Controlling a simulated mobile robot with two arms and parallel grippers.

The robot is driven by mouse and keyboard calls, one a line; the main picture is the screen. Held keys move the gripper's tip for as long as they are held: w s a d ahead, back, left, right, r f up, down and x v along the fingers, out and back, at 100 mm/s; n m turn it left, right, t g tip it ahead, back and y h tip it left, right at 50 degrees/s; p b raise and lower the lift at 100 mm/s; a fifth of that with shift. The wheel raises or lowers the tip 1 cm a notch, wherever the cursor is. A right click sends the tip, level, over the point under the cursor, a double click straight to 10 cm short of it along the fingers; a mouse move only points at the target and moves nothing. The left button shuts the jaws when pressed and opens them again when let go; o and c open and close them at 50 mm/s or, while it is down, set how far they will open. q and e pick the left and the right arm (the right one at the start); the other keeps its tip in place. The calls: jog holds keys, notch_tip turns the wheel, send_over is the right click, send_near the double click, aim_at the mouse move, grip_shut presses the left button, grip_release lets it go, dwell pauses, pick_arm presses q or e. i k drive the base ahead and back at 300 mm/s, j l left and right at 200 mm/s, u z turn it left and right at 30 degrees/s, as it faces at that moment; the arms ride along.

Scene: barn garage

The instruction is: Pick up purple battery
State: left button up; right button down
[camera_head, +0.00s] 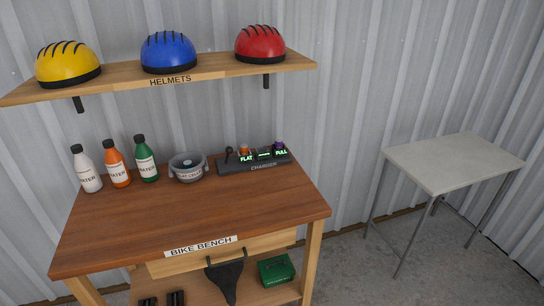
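The purple battery (279,145) is small and sits upright in the right-hand slot of the charger (262,166), behind a lit label reading FULL. The charger is a dark block at the back right of the wooden bike bench (190,220). An orange battery (244,149) stands in the charger behind a lit FLAT label. Most of the purple battery is hidden by the charger, and only its top shows. Neither of my grippers is in the head view.
Several things share the bench: white (88,170), orange (117,165) and green (146,160) bottles and a grey bowl (187,168). A shelf (205,72) with three helmets hangs above. A pale table (455,162) stands right. The bench front is clear.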

aim_at(278, 142)
jog(key=i+l+u, duration=0.15)
jog(key=u, duration=0.25)
jog(key=l+u, duration=0.45)
jog(key=i+l+u, duration=0.1)
jog(key=u, duration=0.3)
jog(key=l, duration=0.1)
